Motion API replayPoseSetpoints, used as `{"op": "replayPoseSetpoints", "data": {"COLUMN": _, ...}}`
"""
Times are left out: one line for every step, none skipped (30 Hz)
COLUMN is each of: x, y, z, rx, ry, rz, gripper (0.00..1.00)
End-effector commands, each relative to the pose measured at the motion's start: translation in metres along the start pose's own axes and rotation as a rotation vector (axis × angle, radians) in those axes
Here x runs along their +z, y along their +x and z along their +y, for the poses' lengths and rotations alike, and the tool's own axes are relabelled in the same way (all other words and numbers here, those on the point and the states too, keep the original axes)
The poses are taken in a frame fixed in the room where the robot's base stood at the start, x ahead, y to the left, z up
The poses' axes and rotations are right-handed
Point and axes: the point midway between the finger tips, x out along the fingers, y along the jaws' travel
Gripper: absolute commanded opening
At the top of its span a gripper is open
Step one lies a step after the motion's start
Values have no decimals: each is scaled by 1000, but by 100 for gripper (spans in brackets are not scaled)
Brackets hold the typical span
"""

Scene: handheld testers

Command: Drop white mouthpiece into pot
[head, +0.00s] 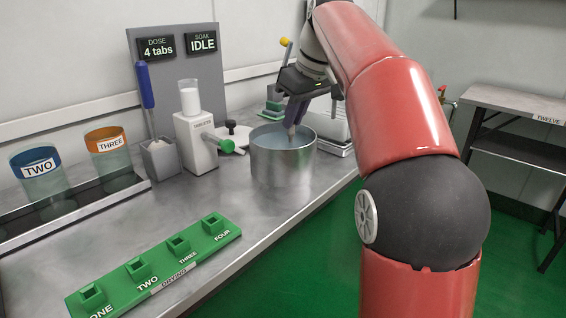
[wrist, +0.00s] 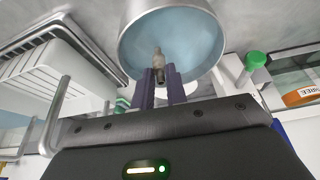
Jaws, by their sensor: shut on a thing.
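The metal pot (head: 284,168) stands on the steel counter, filled with bluish water; its rim and water also show in the wrist view (wrist: 205,38). My gripper (head: 294,116) points down over the pot. Its purple fingers (wrist: 159,82) are shut on a small pale mouthpiece (wrist: 157,57). The mouthpiece (head: 291,131) hangs tip down within the rim's outline, over the water. I cannot tell whether its tip touches the water. The fingers hide its upper part.
A white tablet dispenser (head: 194,142) with a green knob stands left of the pot. A white rack (head: 328,122) is behind it to the right. Labelled jars (head: 108,150) stand at left, and a green drying rack (head: 155,262) lies along the front edge, its pegs empty.

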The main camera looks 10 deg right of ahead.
Motion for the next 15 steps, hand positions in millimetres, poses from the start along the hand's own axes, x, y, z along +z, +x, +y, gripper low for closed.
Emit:
{"op": "replayPoseSetpoints", "data": {"x": 0, "y": -1, "z": 0, "rx": 0, "ry": 0, "rz": 0, "gripper": 0}}
{"op": "replayPoseSetpoints", "data": {"x": 0, "y": -1, "z": 0, "rx": 0, "ry": 0, "rz": 0, "gripper": 0}}
{"op": "replayPoseSetpoints", "data": {"x": 0, "y": -1, "z": 0, "rx": 0, "ry": 0, "rz": 0, "gripper": 17}}
{"op": "replayPoseSetpoints", "data": {"x": 0, "y": -1, "z": 0, "rx": 0, "ry": 0, "rz": 0, "gripper": 21}}
{"op": "replayPoseSetpoints", "data": {"x": 0, "y": -1, "z": 0, "rx": 0, "ry": 0, "rz": 0, "gripper": 25}}
{"op": "replayPoseSetpoints", "data": {"x": 0, "y": -1, "z": 0, "rx": 0, "ry": 0, "rz": 0, "gripper": 30}}
{"op": "replayPoseSetpoints", "data": {"x": 0, "y": -1, "z": 0, "rx": 0, "ry": 0, "rz": 0, "gripper": 34}}
{"op": "replayPoseSetpoints", "data": {"x": 0, "y": -1, "z": 0, "rx": 0, "ry": 0, "rz": 0, "gripper": 38}}
{"op": "replayPoseSetpoints", "data": {"x": 0, "y": -1, "z": 0, "rx": 0, "ry": 0, "rz": 0, "gripper": 40}}
{"op": "replayPoseSetpoints", "data": {"x": 0, "y": 0, "z": 0, "rx": 0, "ry": 0, "rz": 0, "gripper": 40}}
{"op": "replayPoseSetpoints", "data": {"x": 0, "y": 0, "z": 0, "rx": 0, "ry": 0, "rz": 0, "gripper": 40}}
{"op": "replayPoseSetpoints", "data": {"x": 0, "y": 0, "z": 0, "rx": 0, "ry": 0, "rz": 0, "gripper": 40}}
{"op": "replayPoseSetpoints", "data": {"x": 0, "y": 0, "z": 0, "rx": 0, "ry": 0, "rz": 0, "gripper": 40}}
{"op": "replayPoseSetpoints", "data": {"x": 0, "y": 0, "z": 0, "rx": 0, "ry": 0, "rz": 0, "gripper": 40}}
{"op": "replayPoseSetpoints", "data": {"x": 0, "y": -1, "z": 0, "rx": 0, "ry": 0, "rz": 0, "gripper": 40}}
